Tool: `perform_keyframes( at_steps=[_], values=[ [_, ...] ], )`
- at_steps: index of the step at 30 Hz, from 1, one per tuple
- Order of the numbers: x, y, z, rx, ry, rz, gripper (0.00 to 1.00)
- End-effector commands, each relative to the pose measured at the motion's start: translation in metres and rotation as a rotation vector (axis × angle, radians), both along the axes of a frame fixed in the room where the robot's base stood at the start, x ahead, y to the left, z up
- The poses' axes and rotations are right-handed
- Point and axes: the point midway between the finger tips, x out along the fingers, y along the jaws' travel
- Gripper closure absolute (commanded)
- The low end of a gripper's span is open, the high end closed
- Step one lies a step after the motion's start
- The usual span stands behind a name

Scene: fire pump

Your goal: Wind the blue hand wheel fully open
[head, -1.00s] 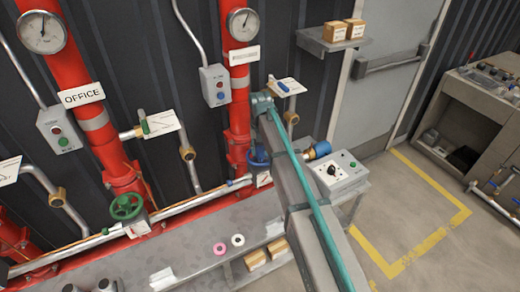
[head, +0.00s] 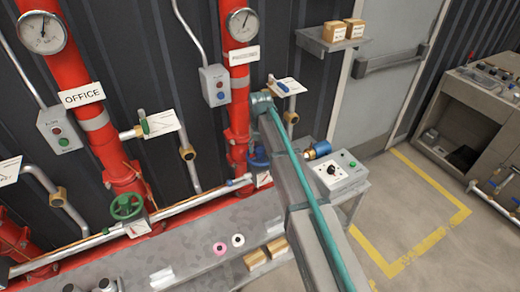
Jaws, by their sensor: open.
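The blue hand wheel (head: 258,160) sits low on the second red riser pipe, right of the green wheel. Only part of it shows, and my arm passes close on its right. The end of my arm (head: 262,104) stands just above the wheel, by the red pipe. I cannot make out my gripper's fingers, which seem hidden behind my own arm. Whether they touch the wheel cannot be seen.
A green hand wheel (head: 126,206) is on the left riser, labelled OFFICE. A pressure gauge (head: 242,24) tops the second riser. A control box (head: 338,174) and a blue-and-brass fitting (head: 319,150) stand right of my arm. Yellow-marked floor (head: 410,215) is clear.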

Motion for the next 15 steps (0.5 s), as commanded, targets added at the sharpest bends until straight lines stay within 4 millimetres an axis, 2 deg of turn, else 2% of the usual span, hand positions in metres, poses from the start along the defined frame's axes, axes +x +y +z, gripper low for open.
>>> perform_keyframes(
  at_steps=[7, 15],
  values=[
    [-0.0002, 0.0001, 0.0004, 0.000, 0.000, -0.306, 0.43],
    [-0.0001, 0.0001, 0.0001, 0.000, 0.000, -0.449, 0.43]
  ],
)
